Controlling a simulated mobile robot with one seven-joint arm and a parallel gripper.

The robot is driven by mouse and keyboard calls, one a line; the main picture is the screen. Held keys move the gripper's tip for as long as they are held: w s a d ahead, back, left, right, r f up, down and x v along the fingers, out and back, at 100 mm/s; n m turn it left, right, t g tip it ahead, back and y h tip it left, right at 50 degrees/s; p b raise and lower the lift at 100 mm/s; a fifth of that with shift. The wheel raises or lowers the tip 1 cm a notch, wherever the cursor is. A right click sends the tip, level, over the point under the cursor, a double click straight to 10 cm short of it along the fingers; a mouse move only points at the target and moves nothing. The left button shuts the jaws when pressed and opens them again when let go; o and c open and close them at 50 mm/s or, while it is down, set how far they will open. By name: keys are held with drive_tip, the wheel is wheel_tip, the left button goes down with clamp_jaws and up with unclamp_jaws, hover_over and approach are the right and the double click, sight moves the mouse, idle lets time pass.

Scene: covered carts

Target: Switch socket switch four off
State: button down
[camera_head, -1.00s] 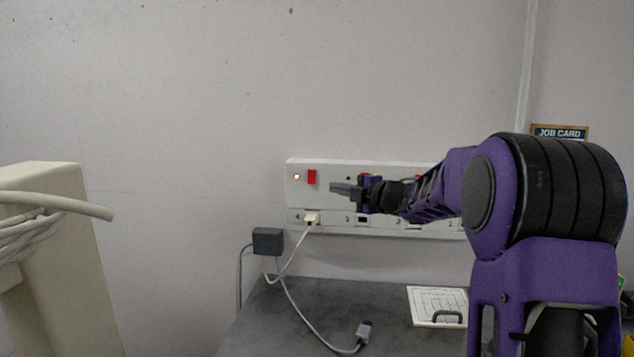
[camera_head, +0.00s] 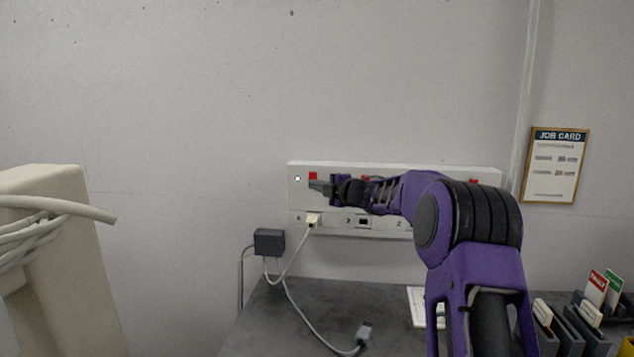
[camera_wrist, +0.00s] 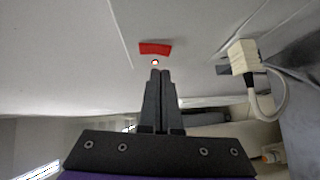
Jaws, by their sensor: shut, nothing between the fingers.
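Socket switch four is a red rocker (camera_head: 313,175) at the left end of the white socket panel (camera_head: 400,170); it also shows in the wrist view (camera_wrist: 155,48). Its small round indicator (camera_head: 297,178) is just left of it. The indicator has a pale centre, with a reddish rim in the wrist view (camera_wrist: 155,62). My gripper (camera_head: 316,186) is shut and empty, with its tips at the lower part of the switch in the head view. I cannot tell whether they touch it. In the wrist view the fingertips (camera_wrist: 160,72) lie close together.
A white plug (camera_head: 313,219) sits in socket four, with its cable running down past a dark adapter (camera_head: 269,241). A grey bench (camera_head: 290,320) lies below. A beige post with cables (camera_head: 60,250) stands at left. My arm hides much of the panel's right side.

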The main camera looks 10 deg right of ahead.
drive_tip(key=shift+w+d+f, duration=0.1)
drive_tip(key=shift+w+d, duration=0.05)
drive_tip(key=shift+w, duration=0.35)
drive_tip(key=shift+w+d+f, duration=0.1)
drive_tip(key=shift+w+d, duration=0.05)
drive_tip(key=shift+w, duration=0.3)
